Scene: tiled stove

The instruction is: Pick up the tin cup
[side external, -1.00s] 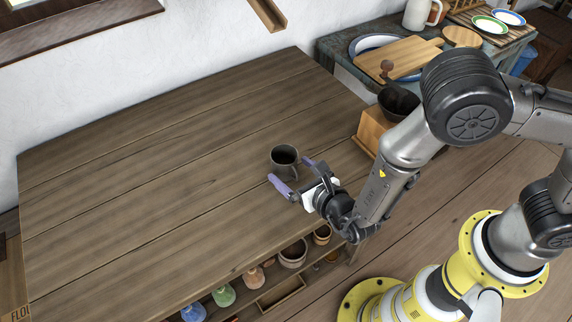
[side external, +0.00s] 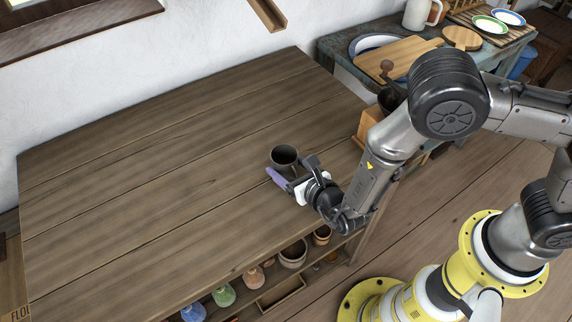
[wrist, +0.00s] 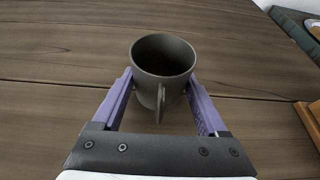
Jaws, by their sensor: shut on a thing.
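The tin cup (side external: 284,156) is dark grey and stands upright on the wooden table (side external: 150,180), near its right side. In the wrist view the cup (wrist: 163,62) is seen from above and looks empty, with its handle toward my palm. My gripper (wrist: 163,90) has purple fingers, one on each side of the cup, shut on its body. In the side view my gripper (side external: 288,176) is at the near side of the cup. The far finger is mostly hidden there.
Pots and coloured jars (side external: 224,294) sit on a shelf under the table's front edge. A wooden box (side external: 369,130) stands off the table's right edge, by a bench with a cutting board (side external: 400,57). The table's left and middle are clear.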

